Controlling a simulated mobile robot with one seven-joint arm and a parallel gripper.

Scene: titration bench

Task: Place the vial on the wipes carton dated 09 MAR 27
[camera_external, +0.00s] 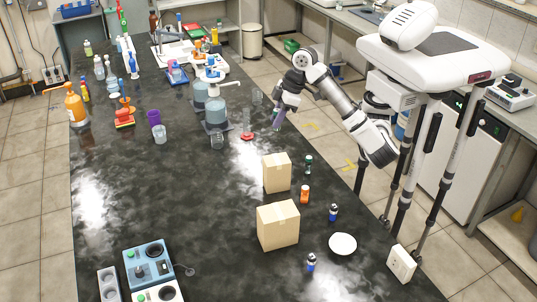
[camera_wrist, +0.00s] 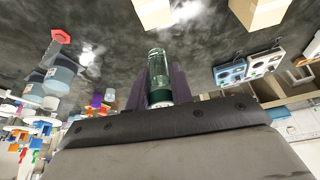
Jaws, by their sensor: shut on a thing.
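My gripper (camera_external: 279,115) is raised over the right edge of the dark bench in the external view. In the wrist view my gripper (camera_wrist: 158,82) is shut on a clear glass vial (camera_wrist: 158,66) with a dark green cap, held between purple fingers. The vial is too small to make out in the external view. Two tan cartons stand on the bench, a farther one (camera_external: 276,173) and a nearer one (camera_external: 278,226), both apart from my gripper. They show at the top of the wrist view, cut off. No date on either can be read.
A red-based cylinder (camera_external: 247,128) and dispenser bottles (camera_external: 216,112) stand left of my gripper. Bench left of the cartons is clear.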

